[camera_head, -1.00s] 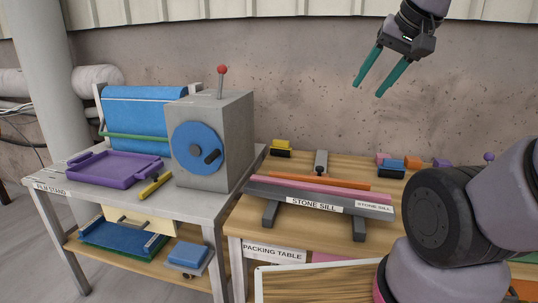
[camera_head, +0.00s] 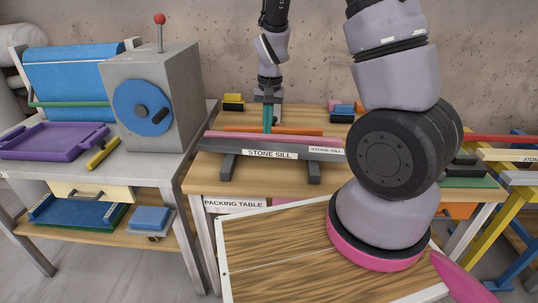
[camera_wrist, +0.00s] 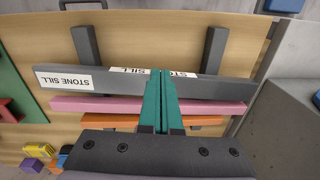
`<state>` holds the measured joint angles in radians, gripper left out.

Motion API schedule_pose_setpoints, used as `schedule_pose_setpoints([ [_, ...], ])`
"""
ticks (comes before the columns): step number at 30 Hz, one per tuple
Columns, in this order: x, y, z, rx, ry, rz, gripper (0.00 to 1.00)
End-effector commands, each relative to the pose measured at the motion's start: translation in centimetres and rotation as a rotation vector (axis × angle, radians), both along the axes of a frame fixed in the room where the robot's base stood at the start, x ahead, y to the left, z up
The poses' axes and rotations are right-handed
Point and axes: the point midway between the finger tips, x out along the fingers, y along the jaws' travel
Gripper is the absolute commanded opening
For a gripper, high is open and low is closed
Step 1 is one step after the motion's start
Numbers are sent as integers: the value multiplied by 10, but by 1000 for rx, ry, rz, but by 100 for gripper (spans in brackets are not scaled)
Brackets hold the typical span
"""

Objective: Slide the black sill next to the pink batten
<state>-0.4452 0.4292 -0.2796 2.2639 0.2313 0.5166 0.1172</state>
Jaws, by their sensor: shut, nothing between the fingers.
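The black sill looks dark grey in the head view (camera_head: 312,155) and spans two dark supports on the packing table; white "STONE SILL" labels show on it. It also runs across the wrist view (camera_wrist: 215,87). The pink batten (camera_head: 225,134) lies parallel just behind it and shows below it in the wrist view (camera_wrist: 90,103). I cannot tell if the two touch. My gripper (camera_head: 267,131) is shut and empty, pointing down. In the wrist view its green fingertips (camera_wrist: 162,72) overlap the sill's middle; whether they touch it is unclear.
An orange batten (camera_head: 300,131) lies behind the pink one. Small yellow and black blocks (camera_head: 233,102) and blue and dark blocks (camera_head: 343,112) sit at the table's back. A grey box with a blue wheel (camera_head: 140,107) stands left. A wooden panel (camera_head: 265,255) is in front.

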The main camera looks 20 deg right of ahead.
Motion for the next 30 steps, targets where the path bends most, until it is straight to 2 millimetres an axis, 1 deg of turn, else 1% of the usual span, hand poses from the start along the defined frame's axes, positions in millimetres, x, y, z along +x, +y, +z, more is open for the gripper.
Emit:
schedule_pose_setpoints([
  [1,-1,1,-14,-18,17,4,0],
  [3,0,0,-26,-34,26,5,0],
  [11,-1,-1,-50,-48,37,6,0],
  [14,-1,-1,-68,-48,39,5,0],
  [21,-1,-2,-120,-47,38,5,0],
  [24,-2,-1,-139,-47,39,4,0],
  [27,18,-7,-135,-46,32,5,0],
  [30,28,-11,-135,-46,33,5,0],
])
